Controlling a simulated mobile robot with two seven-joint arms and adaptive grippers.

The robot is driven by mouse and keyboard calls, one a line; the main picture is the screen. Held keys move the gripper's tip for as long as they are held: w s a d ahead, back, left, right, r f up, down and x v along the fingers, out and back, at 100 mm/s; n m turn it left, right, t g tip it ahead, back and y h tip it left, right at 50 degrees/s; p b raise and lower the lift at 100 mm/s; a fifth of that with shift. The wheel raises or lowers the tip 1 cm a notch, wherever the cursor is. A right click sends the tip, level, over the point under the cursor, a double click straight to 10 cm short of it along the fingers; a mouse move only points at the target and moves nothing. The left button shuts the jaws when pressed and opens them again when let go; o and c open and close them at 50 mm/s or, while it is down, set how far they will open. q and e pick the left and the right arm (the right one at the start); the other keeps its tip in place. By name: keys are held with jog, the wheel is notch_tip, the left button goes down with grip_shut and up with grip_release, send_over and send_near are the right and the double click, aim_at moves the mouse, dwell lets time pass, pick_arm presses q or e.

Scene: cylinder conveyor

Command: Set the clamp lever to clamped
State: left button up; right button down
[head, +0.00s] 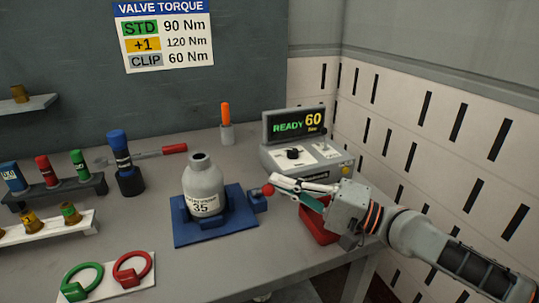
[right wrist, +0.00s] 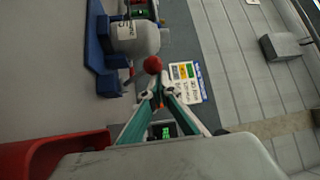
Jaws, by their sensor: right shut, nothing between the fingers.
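The clamp is a blue base (head: 215,238) holding a grey cylinder (head: 203,182) marked 35, which stands upright. The clamp lever's red ball knob (head: 268,190) is at the right of the base, above a small blue block (head: 257,203). My right gripper (head: 279,186) comes in from the right with its fingertips close beside the knob. In the right wrist view the fingertips (right wrist: 156,84) are together and empty, with the red knob (right wrist: 152,65) just beyond them. I cannot tell whether they touch it. The lever's shaft is mostly hidden. My left gripper is not in view.
A red bin (head: 318,228) lies under my right gripper. A control box (head: 307,150) reading READY 60 stands behind it. A blue-capped tool (head: 124,165), racks, and green and red rings (head: 132,268) are at the left. The table front is clear.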

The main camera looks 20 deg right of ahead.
jog(key=shift+v, duration=6.05)
jog(key=shift+d, duration=0.1)
